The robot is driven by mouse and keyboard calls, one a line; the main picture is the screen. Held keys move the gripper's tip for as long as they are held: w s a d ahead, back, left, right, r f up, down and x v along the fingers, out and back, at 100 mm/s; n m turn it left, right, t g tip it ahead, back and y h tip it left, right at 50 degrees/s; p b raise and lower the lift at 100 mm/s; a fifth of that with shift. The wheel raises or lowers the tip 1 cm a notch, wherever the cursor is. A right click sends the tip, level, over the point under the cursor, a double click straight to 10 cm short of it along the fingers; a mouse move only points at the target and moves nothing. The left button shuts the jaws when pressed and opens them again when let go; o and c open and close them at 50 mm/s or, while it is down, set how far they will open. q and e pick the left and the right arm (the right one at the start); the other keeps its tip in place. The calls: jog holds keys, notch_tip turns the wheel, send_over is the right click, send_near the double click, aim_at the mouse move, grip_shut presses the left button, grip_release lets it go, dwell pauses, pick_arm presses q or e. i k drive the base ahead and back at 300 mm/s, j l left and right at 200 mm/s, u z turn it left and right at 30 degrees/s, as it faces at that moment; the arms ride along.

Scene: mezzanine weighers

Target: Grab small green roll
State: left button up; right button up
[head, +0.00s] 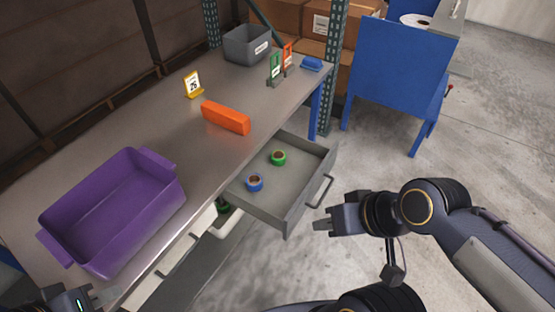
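A small green roll (279,162) with a brown core lies in the open grey drawer (292,190) under the workbench. A blue roll (254,188) lies nearer in the same drawer, apart from the green one. My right gripper (318,226) is outside the drawer, to the right of and below its handle, and points left. It touches neither roll. I cannot tell how far its fingers are apart. My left gripper (106,297) is at the bottom left by the bench's front edge, partly cut off by the frame. Its finger opening is unclear.
The bench (160,132) carries a purple bin (112,248), an orange block (226,117), a yellow number stand (193,86), a grey bin (246,45) and a blue object (312,64). A blue cart (398,72) stands behind.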

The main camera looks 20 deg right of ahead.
aim_at(278, 153)
jog(key=l+u, duration=0.15)
jog(key=u, duration=0.6)
jog(key=l+u, duration=0.3)
jog(key=l, duration=0.2)
jog(key=l+u, duration=0.35)
jog(key=k+l+u, duration=0.3)
jog(key=l, duration=0.25)
jog(key=k+l, duration=0.1)
jog(key=l, duration=0.3)
jog(key=k+l, duration=0.1)
jog(key=l, duration=0.3)
jog(key=k+l+u, duration=0.1)
jog(key=l, duration=0.25)
jog(key=k+l, duration=0.15)
jog(key=l, duration=0.25)
